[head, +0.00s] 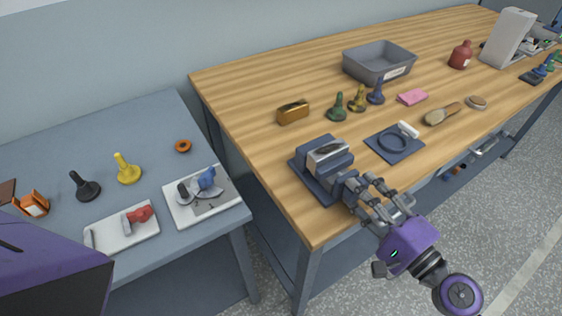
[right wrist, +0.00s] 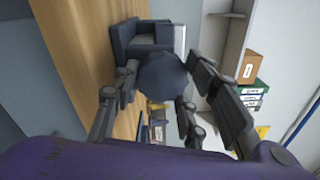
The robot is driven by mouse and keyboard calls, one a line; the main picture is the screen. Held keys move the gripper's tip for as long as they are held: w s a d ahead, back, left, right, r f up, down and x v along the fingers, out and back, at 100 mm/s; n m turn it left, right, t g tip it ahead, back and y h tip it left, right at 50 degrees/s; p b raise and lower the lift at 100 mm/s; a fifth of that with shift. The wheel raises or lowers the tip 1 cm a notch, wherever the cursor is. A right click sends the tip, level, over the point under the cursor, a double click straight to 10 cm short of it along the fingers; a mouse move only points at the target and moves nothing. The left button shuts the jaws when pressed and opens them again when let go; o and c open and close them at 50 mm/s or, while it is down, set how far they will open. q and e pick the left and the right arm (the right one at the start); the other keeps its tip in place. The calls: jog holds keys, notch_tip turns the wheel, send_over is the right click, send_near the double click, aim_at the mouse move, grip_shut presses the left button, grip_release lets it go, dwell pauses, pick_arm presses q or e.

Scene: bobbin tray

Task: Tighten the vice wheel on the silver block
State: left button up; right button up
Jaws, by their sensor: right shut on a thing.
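The vice (head: 312,182) is dark blue-grey and stands near the front left corner of the wooden table. The silver block (head: 328,150) sits between its jaws; a silver edge beside the vice also shows in the right wrist view (right wrist: 180,38). My right gripper (head: 364,194) is at the front of the vice, with its fingers shut around the vice wheel. In the right wrist view the dark wheel (right wrist: 162,80) lies between the two fingers, and the vice body (right wrist: 138,36) is behind it. In the head view the fingers mostly hide the wheel. My left gripper is not in view.
A dark mat (head: 394,153) with a ring lies right of the vice. A gold block (head: 293,112), several coloured pegs and a grey bin (head: 380,78) stand behind. A lower blue-grey table (head: 60,150) with small items is at left. Bare wood surrounds the mat.

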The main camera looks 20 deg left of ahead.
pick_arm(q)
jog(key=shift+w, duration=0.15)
pick_arm(e)
jog(key=shift+s+f, duration=0.15)
jog(key=shift+f, duration=0.15)
jog(key=o, duration=0.9)
jog(key=shift+o, duration=1)
jog(key=shift+r, duration=0.1)
jog(key=shift+r, duration=0.1)
jog(key=shift+s+d, duration=0.1)
jog(key=shift+d, duration=0.15)
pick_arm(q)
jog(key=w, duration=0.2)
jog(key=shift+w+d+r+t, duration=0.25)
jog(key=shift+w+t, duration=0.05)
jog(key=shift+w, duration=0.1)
pick_arm(e)
jog(key=v, duration=1.1)
jog(key=shift+s, duration=0.15)
